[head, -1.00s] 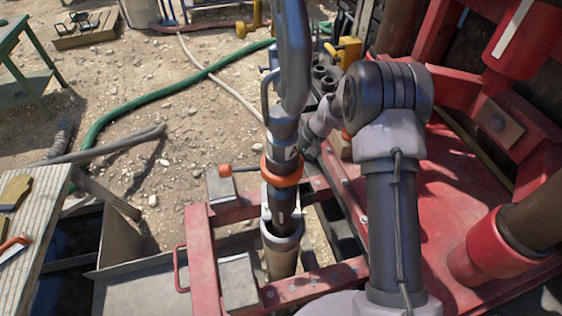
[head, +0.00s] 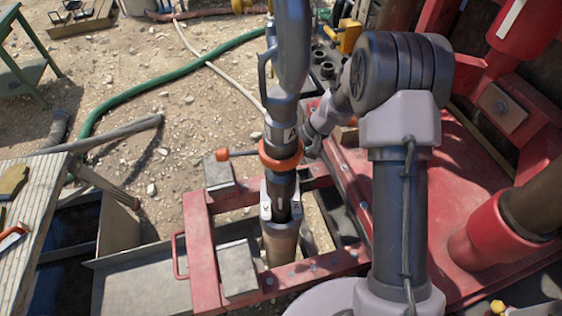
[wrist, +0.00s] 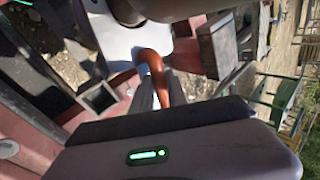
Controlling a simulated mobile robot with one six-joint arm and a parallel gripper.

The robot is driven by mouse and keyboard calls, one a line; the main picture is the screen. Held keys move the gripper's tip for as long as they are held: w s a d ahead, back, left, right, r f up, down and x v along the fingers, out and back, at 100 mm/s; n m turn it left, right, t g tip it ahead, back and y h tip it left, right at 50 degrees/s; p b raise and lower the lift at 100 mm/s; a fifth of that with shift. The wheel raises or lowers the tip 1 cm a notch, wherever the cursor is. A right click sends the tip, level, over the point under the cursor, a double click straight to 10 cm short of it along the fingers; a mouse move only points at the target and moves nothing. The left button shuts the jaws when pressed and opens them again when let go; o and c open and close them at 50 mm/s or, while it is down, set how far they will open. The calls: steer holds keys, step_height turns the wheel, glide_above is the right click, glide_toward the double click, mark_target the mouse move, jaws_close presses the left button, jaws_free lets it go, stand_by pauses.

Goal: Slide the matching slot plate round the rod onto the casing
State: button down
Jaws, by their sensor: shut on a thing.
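The dark rod (head: 282,187) hangs upright below a grey swivel head (head: 291,60). An orange collar with a side handle (head: 281,155) is around it. The rod's lower end meets the casing (head: 281,243), whose top has pale marked pieces beside the rod. My gripper (head: 313,143) is just behind and right of the collar, with its jaws mostly hidden there. In the wrist view my gripper (wrist: 154,95) is shut on the orange handle (wrist: 157,70) of a pale slot plate (wrist: 122,40). Its slot and its exact fit at the rod are hidden.
A red frame (head: 197,240) surrounds the casing, with grey blocks on it. Red rig parts (head: 480,185) fill the right side. A plank bench (head: 35,215) with tools stands left beside a dark pit. A green hose (head: 150,90) crosses the open gravel.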

steer(key=shift+f+b, duration=0.4)
steer(key=shift+b, duration=0.15)
stand_by(0.4)
steer(key=c, duration=1.2)
jaws_free()
steer(key=shift+c, duration=0.2)
steer(key=p+v, duration=0.5)
steer(key=v, duration=0.7)
